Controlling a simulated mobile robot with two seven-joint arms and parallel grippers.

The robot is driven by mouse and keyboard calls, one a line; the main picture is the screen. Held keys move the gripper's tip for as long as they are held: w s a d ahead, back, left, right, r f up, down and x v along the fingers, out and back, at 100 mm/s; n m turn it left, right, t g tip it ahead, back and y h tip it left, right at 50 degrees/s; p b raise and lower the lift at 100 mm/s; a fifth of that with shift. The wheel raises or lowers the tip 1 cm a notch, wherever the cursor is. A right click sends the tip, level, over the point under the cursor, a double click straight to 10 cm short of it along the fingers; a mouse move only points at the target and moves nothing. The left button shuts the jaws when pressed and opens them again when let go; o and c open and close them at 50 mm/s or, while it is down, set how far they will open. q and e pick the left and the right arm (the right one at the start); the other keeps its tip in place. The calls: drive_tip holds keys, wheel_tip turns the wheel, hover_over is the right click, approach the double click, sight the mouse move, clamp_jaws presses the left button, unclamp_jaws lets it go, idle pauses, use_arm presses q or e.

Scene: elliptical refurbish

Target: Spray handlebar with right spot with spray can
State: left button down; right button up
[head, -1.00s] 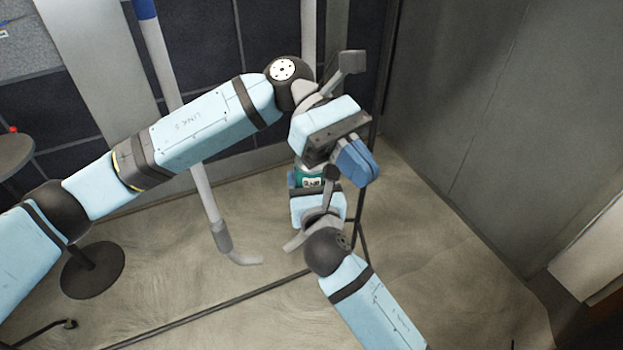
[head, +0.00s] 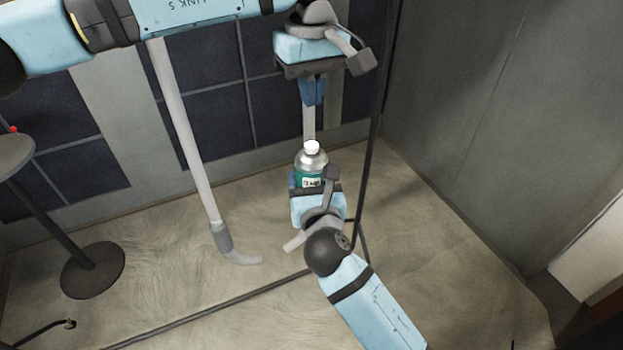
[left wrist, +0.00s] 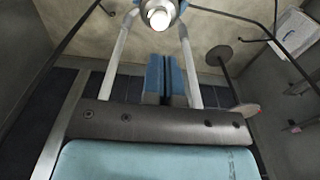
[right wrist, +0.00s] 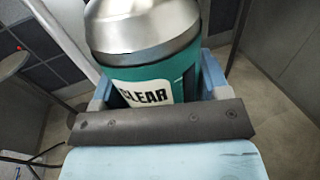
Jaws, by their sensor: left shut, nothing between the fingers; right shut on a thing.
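The spray can (head: 311,163) is upright, with a silver shoulder, white top and teal body. My right gripper (head: 310,184) is shut around its body; the label reads "CLEAR" in the right wrist view (right wrist: 150,60). My left gripper (head: 313,92) is shut and empty, above and beyond the can; its blue fingers meet in the left wrist view (left wrist: 166,78). A pale handlebar pole (head: 185,135) with a curved grey lower end stands left of the can. A second pale pole (head: 309,124) shows behind my left fingers. I see no distinct spot on either pole.
A round dark stand (head: 93,270) with a small table top is at the left. A thin dark upright bar (head: 374,150) stands just right of the can, and a dark bar (head: 215,308) runs low across the floor. Open floor lies to the right, before a grey wall.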

sight(312, 145)
use_arm(q)
drive_tip(key=shift+f, duration=2.9)
drive_tip(key=shift+f, duration=0.15)
drive_tip(key=shift+f, duration=1.4)
drive_tip(key=shift+r, duration=2.55)
wheel_tip(312, 145, up, 12)
